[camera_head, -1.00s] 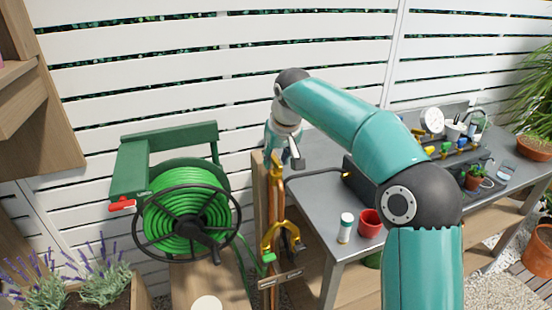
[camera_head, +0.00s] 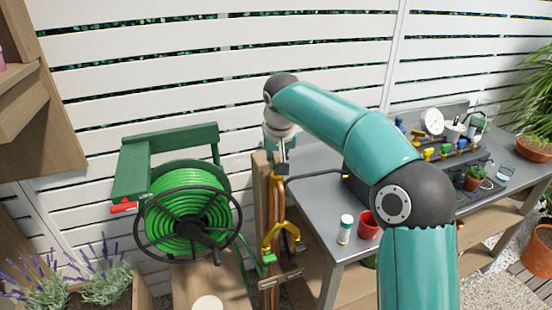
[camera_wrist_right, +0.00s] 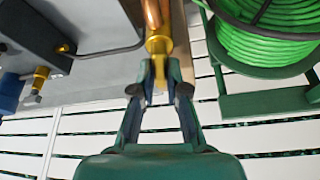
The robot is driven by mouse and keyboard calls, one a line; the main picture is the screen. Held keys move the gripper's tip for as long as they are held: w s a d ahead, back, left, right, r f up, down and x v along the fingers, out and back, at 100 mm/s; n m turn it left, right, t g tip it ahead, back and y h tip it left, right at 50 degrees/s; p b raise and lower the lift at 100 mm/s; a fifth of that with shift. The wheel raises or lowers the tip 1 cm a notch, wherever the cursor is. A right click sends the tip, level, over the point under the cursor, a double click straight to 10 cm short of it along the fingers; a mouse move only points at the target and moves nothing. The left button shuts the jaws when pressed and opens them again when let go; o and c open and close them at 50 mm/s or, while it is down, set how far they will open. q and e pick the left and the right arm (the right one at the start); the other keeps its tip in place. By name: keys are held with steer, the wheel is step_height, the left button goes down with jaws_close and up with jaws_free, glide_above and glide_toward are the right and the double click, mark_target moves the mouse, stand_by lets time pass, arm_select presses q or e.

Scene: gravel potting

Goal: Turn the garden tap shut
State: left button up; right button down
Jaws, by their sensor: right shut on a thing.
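The garden tap (camera_wrist_right: 158,46) is brass, on a copper pipe (camera_wrist_right: 155,12) that runs along a wooden post. In the head view, my right gripper (camera_head: 281,168) is at the top of the post, over the tap. In the right wrist view, the fingers of my right gripper (camera_wrist_right: 160,76) are on both sides of the tap's brass end, shut on its handle. The fingers partly hide the handle, so its exact angle is hard to tell. My left gripper is in neither view.
A green hose reel (camera_head: 187,222) hangs left of the post. A yellow two-way splitter (camera_head: 280,236) sits lower on the post. A grey bench (camera_head: 318,207) stands to the right, with a red cup (camera_head: 369,224) and a white-bodied bottle (camera_head: 345,230) near its front edge.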

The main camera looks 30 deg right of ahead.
steer(key=m, duration=0.1)
steer(key=m+h+p, duration=0.1)
steer(key=m, duration=0.1)
steer(key=shift+w+a+r+m+g+p, duration=0.1)
steer(key=shift+a+r+m+g+p, duration=0.05)
steer(key=shift+m+g+p, duration=0.2)
steer(key=m+g+h+p, duration=0.1)
steer(key=m+p, duration=0.1)
steer(key=m, duration=0.1)
steer(key=shift+m, duration=0.25)
steer(key=m+g+p, duration=0.1)
steer(key=m+p, duration=0.1)
steer(key=m+g+p, duration=0.1)
steer(key=m+p, duration=0.1)
steer(key=m, duration=0.1)
steer(key=shift+w+r+p, duration=0.1)
steer(key=shift+w+p, duration=0.05)
steer(key=shift+p, duration=0.15)
steer(key=shift+m+g+p, duration=0.55)
steer(key=shift+m+p, duration=0.65)
steer(key=shift+m, duration=0.3)
steer(key=c, duration=1.2)
jaws_free()
steer(key=shift+w+a+f, duration=0.1)
steer(key=shift+f, duration=0.1)
steer(key=shift+r, duration=0.1)
